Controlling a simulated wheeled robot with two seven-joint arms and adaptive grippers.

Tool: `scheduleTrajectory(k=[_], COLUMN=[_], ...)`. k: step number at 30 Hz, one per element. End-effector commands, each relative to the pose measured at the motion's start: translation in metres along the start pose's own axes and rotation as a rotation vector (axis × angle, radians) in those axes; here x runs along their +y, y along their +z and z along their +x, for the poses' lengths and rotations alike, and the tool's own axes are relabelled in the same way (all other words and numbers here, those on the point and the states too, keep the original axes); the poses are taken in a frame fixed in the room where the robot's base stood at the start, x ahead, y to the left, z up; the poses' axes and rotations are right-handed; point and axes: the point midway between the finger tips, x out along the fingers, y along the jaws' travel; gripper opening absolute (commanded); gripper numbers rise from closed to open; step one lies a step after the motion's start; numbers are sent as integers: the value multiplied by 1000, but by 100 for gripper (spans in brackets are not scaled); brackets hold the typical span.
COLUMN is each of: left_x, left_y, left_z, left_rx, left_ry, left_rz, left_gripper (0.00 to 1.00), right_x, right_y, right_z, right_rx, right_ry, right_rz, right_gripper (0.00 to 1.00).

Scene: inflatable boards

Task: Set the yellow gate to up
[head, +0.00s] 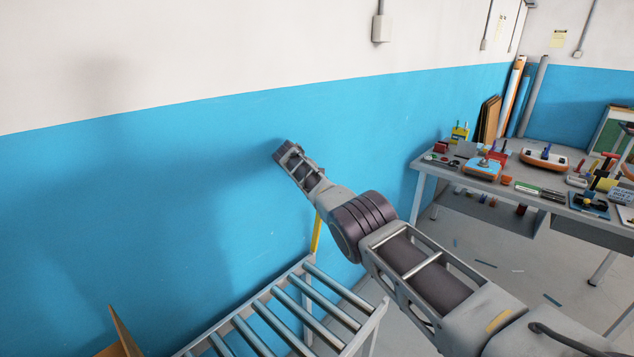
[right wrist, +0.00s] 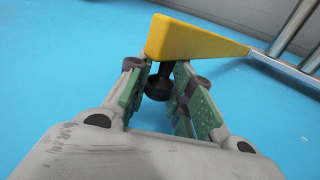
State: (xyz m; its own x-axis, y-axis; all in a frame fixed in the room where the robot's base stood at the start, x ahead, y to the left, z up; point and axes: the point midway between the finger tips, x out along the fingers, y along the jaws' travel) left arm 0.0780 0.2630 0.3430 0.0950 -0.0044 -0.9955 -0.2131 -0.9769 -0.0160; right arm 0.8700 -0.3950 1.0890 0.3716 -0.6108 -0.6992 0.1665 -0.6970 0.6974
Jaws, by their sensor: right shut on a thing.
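The yellow gate (head: 316,233) is a bar standing nearly upright at the far end of the roller conveyor, by the blue wall. Its upper part is hidden behind my right arm in the head view. In the right wrist view the gate (right wrist: 196,39) runs across the top, wide end at left, narrowing toward metal rails at right. A dark knob (right wrist: 158,86) sits under its wide end. My right gripper (right wrist: 160,74) is shut on this knob, with green-padded fingers on both sides. The fingers do not show in the head view. My left gripper is not in view.
The roller conveyor (head: 303,341) stands below my right arm, close to the blue wall (head: 150,200). A workbench (head: 421,165) crowded with tools and small parts stands at the right. A brown board edge (head: 124,332) shows at the lower left. Some scraps lie on the floor.

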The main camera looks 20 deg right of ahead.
Motion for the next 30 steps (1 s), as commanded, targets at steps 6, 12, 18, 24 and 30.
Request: scheduleTrajectory(k=[6, 12, 18, 24, 30], left_x=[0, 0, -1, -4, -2], left_y=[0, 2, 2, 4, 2], left_z=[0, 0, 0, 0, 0], left_rx=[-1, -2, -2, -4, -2], left_ry=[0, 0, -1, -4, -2], left_rz=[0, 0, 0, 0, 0], left_gripper=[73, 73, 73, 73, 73], right_x=[-1, 0, 1, 1, 1], right_y=[-3, -3, -2, -2, -2], right_z=[-2, -2, -2, -2, -4], right_rx=[9, 8, 6, 6, 6], right_ry=[-1, 0, 1, 1, 2], right_rz=[-1, 0, 1, 1, 1], right_gripper=[0, 44, 46, 46, 46])
